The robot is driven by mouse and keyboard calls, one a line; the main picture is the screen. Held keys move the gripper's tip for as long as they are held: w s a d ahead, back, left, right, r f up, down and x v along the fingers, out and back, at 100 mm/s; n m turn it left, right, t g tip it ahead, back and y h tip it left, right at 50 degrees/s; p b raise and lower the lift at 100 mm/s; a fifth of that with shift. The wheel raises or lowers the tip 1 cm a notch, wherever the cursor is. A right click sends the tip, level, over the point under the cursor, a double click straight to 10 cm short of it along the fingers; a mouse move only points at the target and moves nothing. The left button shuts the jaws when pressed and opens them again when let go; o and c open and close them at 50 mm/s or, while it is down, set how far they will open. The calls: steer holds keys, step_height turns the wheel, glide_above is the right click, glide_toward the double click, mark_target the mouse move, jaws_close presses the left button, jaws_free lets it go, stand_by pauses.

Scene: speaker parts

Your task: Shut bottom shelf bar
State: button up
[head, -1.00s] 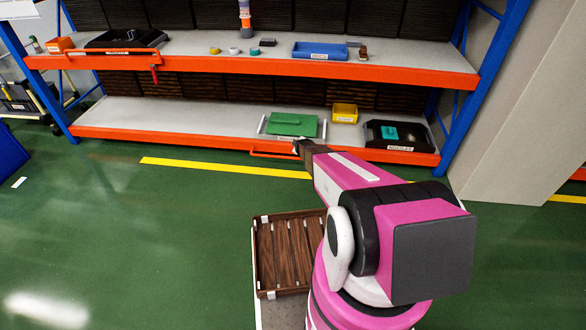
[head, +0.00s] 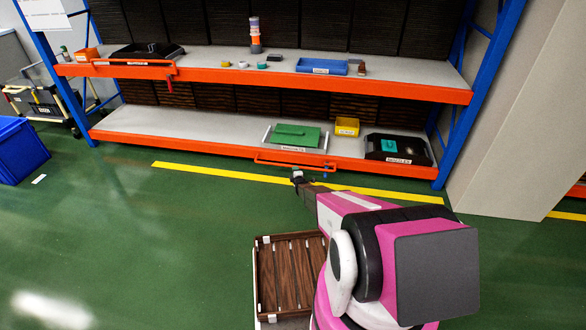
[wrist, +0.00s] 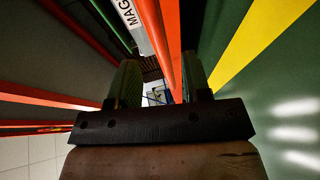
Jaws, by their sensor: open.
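The bottom shelf bar (head: 285,165) is a thin orange bar at the front of the bottom shelf's orange edge (head: 180,148), in front of the green tray. It appears to stand slightly out from that edge. My gripper (head: 298,176) is just in front of and below the bar in the head view, apparently clear of it. In the wrist view, my gripper (wrist: 160,85) has its two fingers spread with a gap between them. An orange strip (wrist: 165,40) runs down toward this gap; I cannot tell whether it is the bar or the shelf edge.
The bottom shelf holds a green tray (head: 292,134), a yellow bin (head: 347,127) and a black tray (head: 400,158). The upper shelf has another orange bar (head: 120,62) at left. A wooden crate (head: 290,275) is beside my arm. The green floor (head: 130,230) is clear at left.

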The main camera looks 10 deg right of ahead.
steer(key=w, duration=0.4)
steer(key=w+f, duration=0.1)
steer(key=w, duration=0.1)
steer(key=shift+w+a, duration=0.25)
steer(key=shift+w, duration=0.15)
jaws_close()
